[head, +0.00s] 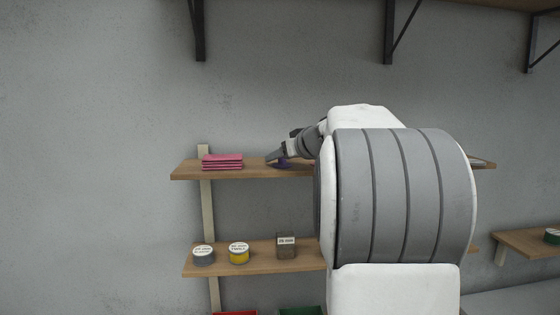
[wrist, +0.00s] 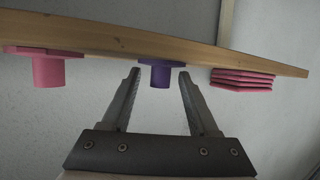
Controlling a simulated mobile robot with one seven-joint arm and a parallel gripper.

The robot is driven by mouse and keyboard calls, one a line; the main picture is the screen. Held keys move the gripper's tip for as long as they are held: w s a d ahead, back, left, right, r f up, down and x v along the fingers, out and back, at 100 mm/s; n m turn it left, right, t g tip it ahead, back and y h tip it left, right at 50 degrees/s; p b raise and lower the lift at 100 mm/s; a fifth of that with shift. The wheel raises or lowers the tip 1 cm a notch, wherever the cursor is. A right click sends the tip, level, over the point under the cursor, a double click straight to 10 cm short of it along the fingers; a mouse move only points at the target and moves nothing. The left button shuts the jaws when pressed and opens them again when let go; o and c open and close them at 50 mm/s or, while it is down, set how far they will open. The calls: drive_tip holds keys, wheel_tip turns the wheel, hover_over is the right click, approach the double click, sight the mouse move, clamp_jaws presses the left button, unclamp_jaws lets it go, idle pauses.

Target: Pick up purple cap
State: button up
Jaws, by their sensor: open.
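The purple cap (head: 284,165) sits on the upper wooden shelf, to the right of the pink stack. In the wrist view the purple cap (wrist: 160,74) shows as a flat brim with a round stub, the picture being upside down. My gripper (wrist: 158,76) is open, its two fingertips on either side of the cap's stub in that view. I cannot tell whether they touch it or stop short of it. In the head view my gripper (head: 275,158) is right at the cap and partly covers it.
A stack of pink pieces (head: 222,161) lies on the upper shelf (head: 186,171), also in the wrist view (wrist: 242,80). A pink cap (wrist: 48,70) sits on the purple cap's other side. The lower shelf (head: 262,265) holds tins (head: 239,254) and a small box (head: 286,247).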

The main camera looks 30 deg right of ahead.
drive_tip(key=shift+c, duration=0.2)
clamp_jaws()
drive_tip(key=shift+r, duration=0.1)
